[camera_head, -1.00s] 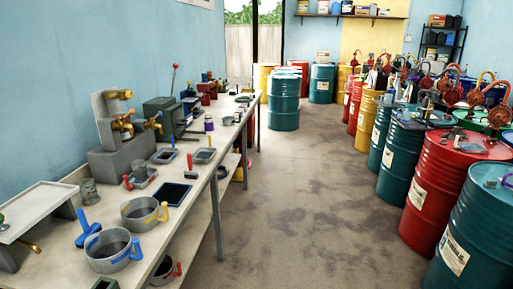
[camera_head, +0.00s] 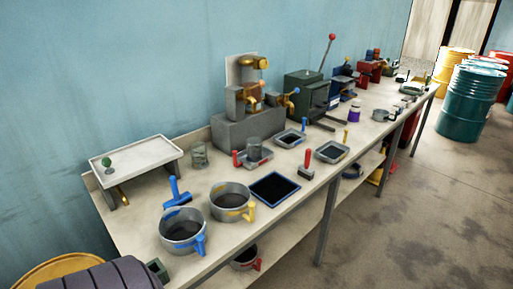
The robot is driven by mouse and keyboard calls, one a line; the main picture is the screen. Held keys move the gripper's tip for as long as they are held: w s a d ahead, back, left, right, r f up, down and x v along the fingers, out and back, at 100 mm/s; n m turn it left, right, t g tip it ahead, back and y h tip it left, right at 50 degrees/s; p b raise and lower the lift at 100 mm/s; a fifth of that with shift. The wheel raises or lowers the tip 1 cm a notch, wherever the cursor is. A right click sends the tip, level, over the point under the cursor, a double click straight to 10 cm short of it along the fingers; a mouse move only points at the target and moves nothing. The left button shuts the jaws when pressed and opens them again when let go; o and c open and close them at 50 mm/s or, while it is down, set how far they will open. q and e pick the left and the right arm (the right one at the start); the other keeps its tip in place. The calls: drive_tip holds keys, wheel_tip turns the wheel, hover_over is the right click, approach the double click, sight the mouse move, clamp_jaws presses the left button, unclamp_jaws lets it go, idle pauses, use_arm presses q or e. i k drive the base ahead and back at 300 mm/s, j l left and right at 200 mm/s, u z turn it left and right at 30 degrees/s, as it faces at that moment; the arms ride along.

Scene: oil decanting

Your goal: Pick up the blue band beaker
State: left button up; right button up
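A grey metal beaker with a blue band and blue handle (camera_head: 183,234) stands upright at the near end of the workbench. Its handle points toward the front right. A similar beaker with a yellow band and handle (camera_head: 231,203) stands just to its right and behind it. The blue one has a dark inside, and I cannot tell what it holds. Neither of my grippers shows in the head view, so I cannot see whether they are open or shut.
A blue T-shaped tool (camera_head: 176,194) lies behind the blue beaker. A dark ribbed cylinder (camera_head: 105,276) fills the lower left corner.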

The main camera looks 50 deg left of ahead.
sight(254, 150)
drive_tip(key=i+u, duration=0.4)
drive_tip(key=i+l+u, duration=0.15)
drive_tip(key=u, duration=0.2)
drive_tip(key=i+l+u, duration=0.25)
drive_tip(key=u, duration=0.15)
drive_tip(key=i+l+u, duration=0.35)
